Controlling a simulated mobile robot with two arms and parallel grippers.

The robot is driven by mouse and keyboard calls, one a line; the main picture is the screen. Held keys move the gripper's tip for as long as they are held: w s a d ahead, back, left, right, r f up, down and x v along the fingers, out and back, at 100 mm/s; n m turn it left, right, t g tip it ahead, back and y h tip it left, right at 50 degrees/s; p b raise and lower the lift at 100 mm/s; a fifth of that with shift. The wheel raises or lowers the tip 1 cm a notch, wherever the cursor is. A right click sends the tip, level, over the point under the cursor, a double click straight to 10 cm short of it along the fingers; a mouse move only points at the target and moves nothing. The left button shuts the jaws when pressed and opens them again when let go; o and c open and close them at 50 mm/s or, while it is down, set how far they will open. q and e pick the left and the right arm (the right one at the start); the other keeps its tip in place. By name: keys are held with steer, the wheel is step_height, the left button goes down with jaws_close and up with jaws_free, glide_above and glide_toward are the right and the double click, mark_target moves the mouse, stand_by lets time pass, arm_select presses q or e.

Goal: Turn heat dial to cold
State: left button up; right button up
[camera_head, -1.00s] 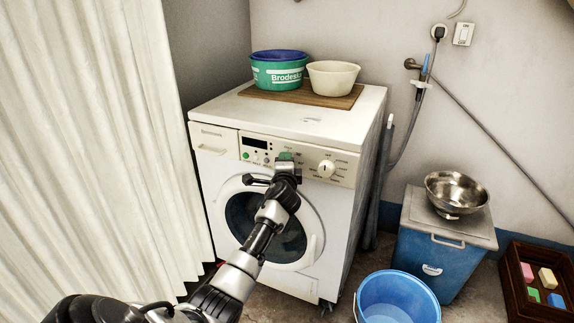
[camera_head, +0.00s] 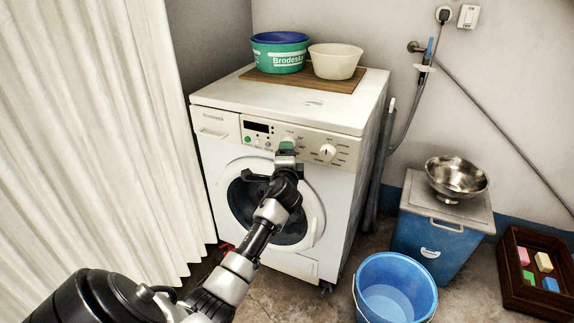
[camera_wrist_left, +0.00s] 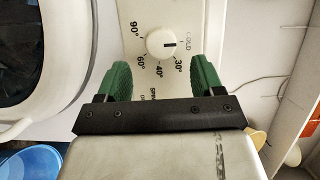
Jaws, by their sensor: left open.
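The heat dial (camera_wrist_left: 160,43) is a round white knob with a dark pointer line, on the white panel in the left wrist view. The labels COLD, 30°, 40°, 60° and 90° surround it. In the head view the left gripper (camera_head: 287,150) is at the front panel of the washing machine (camera_head: 240,130) and hides the heat dial. My right gripper is not in view.
A larger white knob (camera_head: 327,152) is right of the left gripper on the panel. The round door (camera_head: 312,215) is below. Basins (camera_head: 280,52) stand on top. A blue bucket (camera_head: 395,290) and blue box (camera_head: 430,240) stand right; a curtain (camera_head: 90,130) hangs left.

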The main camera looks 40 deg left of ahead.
arm_select(q)
steer(key=v, duration=0.5)
steer(key=shift+s+d+p, duration=0.25)
steer(key=shift+s+p, duration=0.05)
steer(key=shift+p, duration=0.05)
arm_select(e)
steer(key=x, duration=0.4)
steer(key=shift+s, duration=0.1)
